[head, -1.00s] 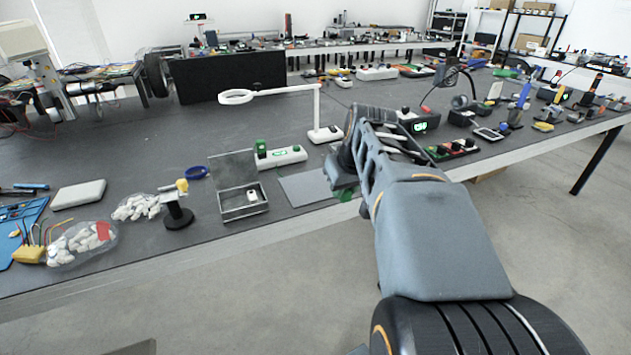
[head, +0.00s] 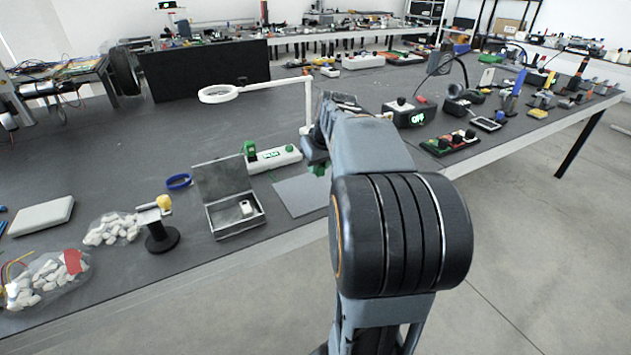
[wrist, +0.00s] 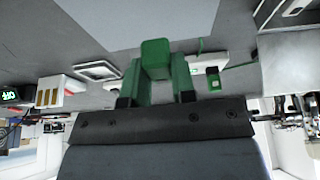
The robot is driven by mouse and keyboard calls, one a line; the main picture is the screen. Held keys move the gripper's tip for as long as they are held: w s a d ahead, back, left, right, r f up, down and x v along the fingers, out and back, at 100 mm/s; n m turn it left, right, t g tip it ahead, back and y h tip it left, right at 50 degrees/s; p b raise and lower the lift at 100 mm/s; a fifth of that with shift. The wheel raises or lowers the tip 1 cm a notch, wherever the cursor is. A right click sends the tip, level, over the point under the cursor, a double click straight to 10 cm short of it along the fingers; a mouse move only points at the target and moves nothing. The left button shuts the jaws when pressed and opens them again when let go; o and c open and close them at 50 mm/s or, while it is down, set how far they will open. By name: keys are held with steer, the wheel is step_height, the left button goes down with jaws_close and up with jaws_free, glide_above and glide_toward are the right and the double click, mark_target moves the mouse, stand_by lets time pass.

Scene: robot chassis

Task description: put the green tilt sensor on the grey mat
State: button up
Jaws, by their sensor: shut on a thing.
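My gripper (wrist: 157,88) is shut on the green tilt sensor (wrist: 155,55), which shows as a green block between the fingers in the wrist view. In the head view the sensor (head: 318,170) is a small green patch under my gripper (head: 316,160), mostly hidden by the arm. The grey mat (head: 290,195) lies flat near the table's front edge, and the sensor appears over its right part. The mat (wrist: 150,18) also fills the top middle of the wrist view. I cannot tell the exact gap between sensor and mat.
Left of the mat stands an open metal box (head: 236,226) with a white item inside. Behind the mat are a white power strip (head: 275,158) with a green part and a ring lamp (head: 219,94). A black box with a green display (head: 410,114) stands to the right.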

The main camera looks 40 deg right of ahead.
steer(key=b, duration=0.1)
glide_above(315, 186)
steer(key=s, duration=0.2)
steer(key=f, duration=0.5)
steer(key=shift+w+a+f, duration=0.15)
steer(key=shift+a, duration=0.15)
steer(key=shift+w+d+f+b, duration=0.1)
steer(key=shift+f+b, duration=0.15)
steer(key=shift+f, duration=0.65)
steer(key=shift+w+d+f+b, duration=0.1)
steer(key=shift+f+b, duration=0.1)
steer(key=shift+f, duration=0.7)
steer(key=shift+f, duration=0.15)
steer(key=o, duration=0.9)
